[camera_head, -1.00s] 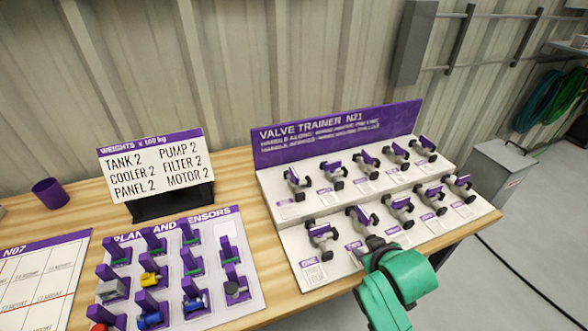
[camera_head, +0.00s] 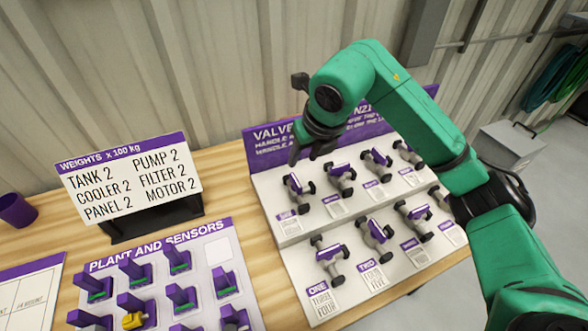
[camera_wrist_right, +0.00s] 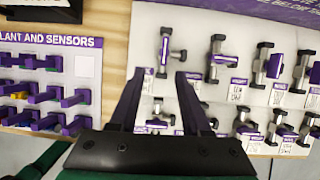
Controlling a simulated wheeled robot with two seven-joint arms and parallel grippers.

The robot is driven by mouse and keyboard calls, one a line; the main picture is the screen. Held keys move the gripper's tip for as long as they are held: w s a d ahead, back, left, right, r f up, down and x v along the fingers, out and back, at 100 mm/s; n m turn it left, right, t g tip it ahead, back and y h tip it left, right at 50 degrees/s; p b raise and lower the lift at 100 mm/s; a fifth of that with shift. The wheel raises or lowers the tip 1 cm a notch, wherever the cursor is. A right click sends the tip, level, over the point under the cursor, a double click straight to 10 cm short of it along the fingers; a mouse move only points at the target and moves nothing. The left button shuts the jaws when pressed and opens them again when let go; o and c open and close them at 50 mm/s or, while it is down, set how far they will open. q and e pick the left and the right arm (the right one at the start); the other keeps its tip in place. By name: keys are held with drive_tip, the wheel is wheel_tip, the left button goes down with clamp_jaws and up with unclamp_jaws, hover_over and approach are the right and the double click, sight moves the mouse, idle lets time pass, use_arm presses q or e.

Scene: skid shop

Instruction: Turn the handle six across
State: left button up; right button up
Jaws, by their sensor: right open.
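The valve trainer board (camera_head: 268,220) holds two stepped rows of grey valves with purple handles. In the lower row, the cards ONE and TWO are readable; the upper-row cards are too small to read, so I cannot confirm which handle is six. The leftmost upper valve (camera_head: 298,190) stands just below my right gripper (camera_head: 310,152); in the right wrist view, this valve (camera_wrist_right: 165,52) is beyond the fingertips. My right gripper (camera_wrist_right: 158,76) is open and empty, apart from the valves. My right arm hides the board's right end. My left gripper is out of view.
A plant and sensors board (camera_head: 212,240) with several purple holders lies left of the trainer. A weights sign (camera_head: 130,180) stands behind it, and a purple cup (camera_head: 17,210) is at far left. The trainer's purple back panel (camera_head: 262,153) rises behind the valves.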

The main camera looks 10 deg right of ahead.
drive_tip(key=d, duration=0.1)
drive_tip(key=p, duration=0.2)
approach(296, 181)
drive_tip(key=p+x, duration=0.1)
drive_tip(key=x, duration=0.7)
drive_tip(key=shift+w+f, duration=0.2)
drive_tip(key=shift+f, duration=0.35)
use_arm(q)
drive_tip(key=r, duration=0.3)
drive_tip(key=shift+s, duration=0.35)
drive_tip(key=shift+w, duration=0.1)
use_arm(e)
clamp_jaws()
